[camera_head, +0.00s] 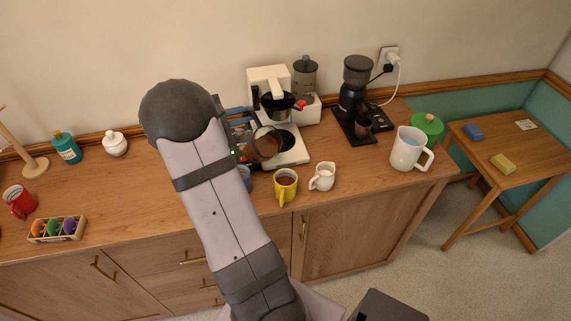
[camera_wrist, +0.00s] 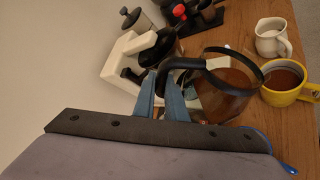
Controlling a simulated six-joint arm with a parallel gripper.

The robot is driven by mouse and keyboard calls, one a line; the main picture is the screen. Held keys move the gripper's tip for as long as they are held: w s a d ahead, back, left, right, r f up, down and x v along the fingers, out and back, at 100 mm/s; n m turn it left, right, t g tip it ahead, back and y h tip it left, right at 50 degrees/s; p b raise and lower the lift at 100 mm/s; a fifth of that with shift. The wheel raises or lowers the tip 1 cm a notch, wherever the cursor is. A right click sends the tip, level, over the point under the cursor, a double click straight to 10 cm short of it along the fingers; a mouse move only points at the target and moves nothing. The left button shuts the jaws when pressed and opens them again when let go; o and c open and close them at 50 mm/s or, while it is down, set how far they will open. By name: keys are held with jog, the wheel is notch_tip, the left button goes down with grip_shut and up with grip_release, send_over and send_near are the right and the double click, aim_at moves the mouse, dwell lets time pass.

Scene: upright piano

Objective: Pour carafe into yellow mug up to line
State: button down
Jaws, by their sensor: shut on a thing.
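My gripper (camera_wrist: 168,92) is shut on the dark handle of the glass carafe (camera_wrist: 226,90). The carafe holds brown liquid and also shows in the head view (camera_head: 267,144), raised beside the coffee maker; its exact tilt is hard to tell. The yellow mug (camera_head: 286,182) stands upright on the counter, in front of the carafe and slightly right. It also shows in the wrist view (camera_wrist: 287,80), close to the carafe's rim side, with brown liquid inside. No stream between them is visible. The line in the mug cannot be made out.
The white coffee maker (camera_head: 290,140) stands behind the carafe. A small white pitcher (camera_head: 322,177) is just right of the yellow mug. A grinder (camera_head: 356,95) and large white mug (camera_head: 408,150) stand further right.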

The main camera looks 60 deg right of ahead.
jog(key=shift+w+d+r+n+p, duration=0.1)
jog(key=shift+w+r+n+p, duration=0.2)
jog(key=shift+w+p, duration=0.15)
jog(key=shift+w+d+f+n+g, duration=0.1)
jog(key=shift+w+f+n+g, duration=0.15)
jog(key=shift+f, duration=0.3)
jog(key=shift+r, duration=0.1)
jog(key=shift+w+f+n+g+y+p, duration=0.25)
jog(key=shift+w+f+y+p, duration=0.05)
jog(key=shift+f+p, duration=0.05)
